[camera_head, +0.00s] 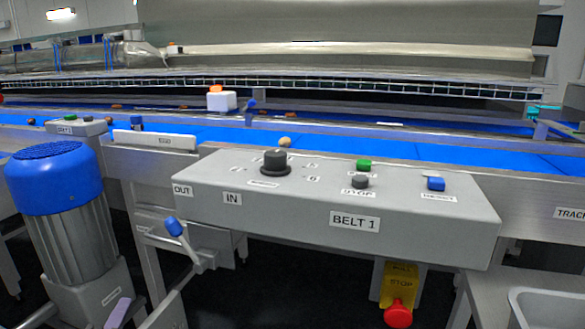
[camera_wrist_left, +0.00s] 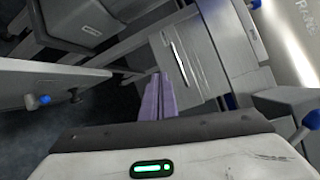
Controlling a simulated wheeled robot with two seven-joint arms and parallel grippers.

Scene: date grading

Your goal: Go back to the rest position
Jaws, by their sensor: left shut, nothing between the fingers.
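My left gripper (camera_head: 119,312) shows only as a purple fingertip at the bottom left of the head view, in front of the conveyor's lower frame and beside the blue-capped motor (camera_head: 65,215). In the left wrist view the two purple fingers of the left gripper (camera_wrist_left: 158,85) lie together, shut and empty, touching nothing that I can make out. Most of my left arm is out of the head view. My right gripper is in neither view.
The grey BELT 1 control box (camera_head: 460,225) juts out at the front, with a blue-knobbed crank (camera_head: 174,227) below its left side. A red stop button (camera_head: 397,314) hangs under it. The blue belt (camera_head: 350,145) runs behind. A grey tray (camera_head: 545,300) sits lower right.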

